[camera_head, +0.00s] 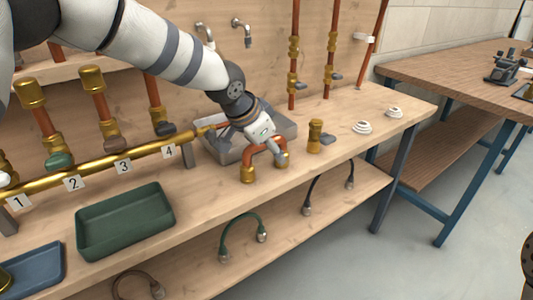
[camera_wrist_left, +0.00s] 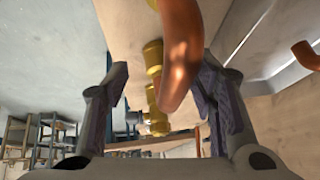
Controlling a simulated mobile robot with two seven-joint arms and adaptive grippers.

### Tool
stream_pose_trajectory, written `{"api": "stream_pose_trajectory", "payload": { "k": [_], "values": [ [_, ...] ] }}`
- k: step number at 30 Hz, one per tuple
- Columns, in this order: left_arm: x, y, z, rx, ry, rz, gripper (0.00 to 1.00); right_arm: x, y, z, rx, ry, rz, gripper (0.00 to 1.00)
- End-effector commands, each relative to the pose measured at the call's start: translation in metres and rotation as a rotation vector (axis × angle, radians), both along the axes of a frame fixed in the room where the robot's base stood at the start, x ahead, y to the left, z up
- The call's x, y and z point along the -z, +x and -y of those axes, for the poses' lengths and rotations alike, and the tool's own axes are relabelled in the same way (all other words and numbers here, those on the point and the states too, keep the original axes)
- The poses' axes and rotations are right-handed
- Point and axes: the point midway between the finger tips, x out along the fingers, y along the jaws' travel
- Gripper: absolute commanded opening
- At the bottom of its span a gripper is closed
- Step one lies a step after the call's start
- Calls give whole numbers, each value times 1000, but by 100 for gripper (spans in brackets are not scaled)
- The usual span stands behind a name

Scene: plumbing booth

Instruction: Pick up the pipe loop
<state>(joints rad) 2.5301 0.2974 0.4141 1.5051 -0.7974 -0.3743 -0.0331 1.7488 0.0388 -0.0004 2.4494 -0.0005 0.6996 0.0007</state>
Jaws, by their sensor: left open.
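The pipe loop (camera_head: 248,158) is a copper U-shaped pipe with brass ends. It stands on the workbench with its bend up, at the front edge of the grey tray. My left gripper (camera_head: 272,143) is over the loop, its fingers pointing down towards the bend and partly hiding it. In the left wrist view the copper bend (camera_wrist_left: 180,55) shows between the two spread fingers of the gripper (camera_wrist_left: 165,85), with visible gaps at the sides. The gripper is open and not closed on the loop. My right gripper is not in view.
The grey tray (camera_head: 222,153) lies behind the loop. A brass fitting (camera_head: 315,137) stands to its right, with white flanges (camera_head: 361,127) beyond. A green tray (camera_head: 150,228) and numbered brass manifold (camera_head: 100,164) are left. Hoses, including a green one (camera_head: 232,228), lie on the lower shelf.

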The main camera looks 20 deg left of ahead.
Motion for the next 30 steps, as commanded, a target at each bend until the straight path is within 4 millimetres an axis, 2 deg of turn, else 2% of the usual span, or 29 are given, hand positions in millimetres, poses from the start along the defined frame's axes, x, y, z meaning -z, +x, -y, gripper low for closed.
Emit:
{"api": "stream_pose_trajectory", "payload": {
  "k": [1, 3, 11, 18, 30],
  "values": [
    [15, 4, 2, -1, 1, -9, 52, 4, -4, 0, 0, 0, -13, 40],
    [23, 10, 4, -1, -1, -8, 52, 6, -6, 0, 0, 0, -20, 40],
    [23, 13, 5, -1, -1, 0, 52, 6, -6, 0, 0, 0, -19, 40],
    [23, 13, 5, 0, -1, -2, 0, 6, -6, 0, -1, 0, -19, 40],
    [25, 12, 5, 0, 0, -5, 0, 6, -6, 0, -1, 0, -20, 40]
  ]
}}
